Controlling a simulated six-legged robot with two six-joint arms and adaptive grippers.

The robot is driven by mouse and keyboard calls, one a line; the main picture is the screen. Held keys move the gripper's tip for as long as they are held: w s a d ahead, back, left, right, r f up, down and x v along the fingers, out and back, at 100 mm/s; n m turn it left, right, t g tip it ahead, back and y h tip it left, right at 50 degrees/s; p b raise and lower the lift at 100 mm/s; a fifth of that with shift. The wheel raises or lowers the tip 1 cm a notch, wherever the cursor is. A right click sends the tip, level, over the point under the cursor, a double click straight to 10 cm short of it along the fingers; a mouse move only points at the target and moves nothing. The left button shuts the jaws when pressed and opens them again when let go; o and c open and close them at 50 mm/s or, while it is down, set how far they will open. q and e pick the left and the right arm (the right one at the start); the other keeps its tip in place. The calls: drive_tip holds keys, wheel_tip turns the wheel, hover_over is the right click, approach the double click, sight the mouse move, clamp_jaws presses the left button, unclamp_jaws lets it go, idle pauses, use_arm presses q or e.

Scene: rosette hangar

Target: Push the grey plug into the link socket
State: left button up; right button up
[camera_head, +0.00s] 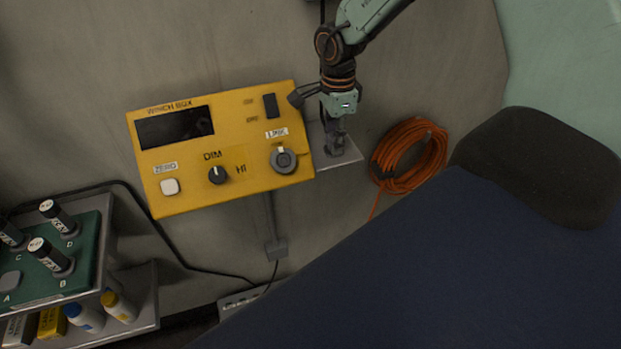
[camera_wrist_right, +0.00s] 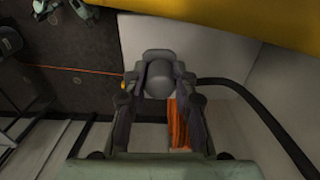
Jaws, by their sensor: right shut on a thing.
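The yellow winch box (camera_head: 220,150) is on the wall in the head view. Its round dark link socket (camera_head: 283,160) is at the lower right, under the LINK label. My right gripper (camera_head: 336,138) is just right of the box, over a small grey shelf (camera_head: 345,158). In the right wrist view my right gripper (camera_wrist_right: 160,95) is shut on the grey plug (camera_wrist_right: 160,77), which sits between the fingertips. The plug is apart from the socket and hard to make out in the head view. My left gripper is in neither view.
An orange cable coil (camera_head: 408,152) hangs on the wall right of the shelf. A rack with a green top (camera_head: 40,290) holds dark-bodied, white-capped cylinders at lower left, with bottles beneath. A dark blue padded shape (camera_head: 440,270) fills the lower right.

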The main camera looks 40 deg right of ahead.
clamp_jaws()
drive_tip(key=shift+r, duration=0.15)
drive_tip(key=shift+r+p, duration=2.25)
drive_tip(key=shift+r, duration=0.7)
drive_tip(key=shift+f, duration=0.15)
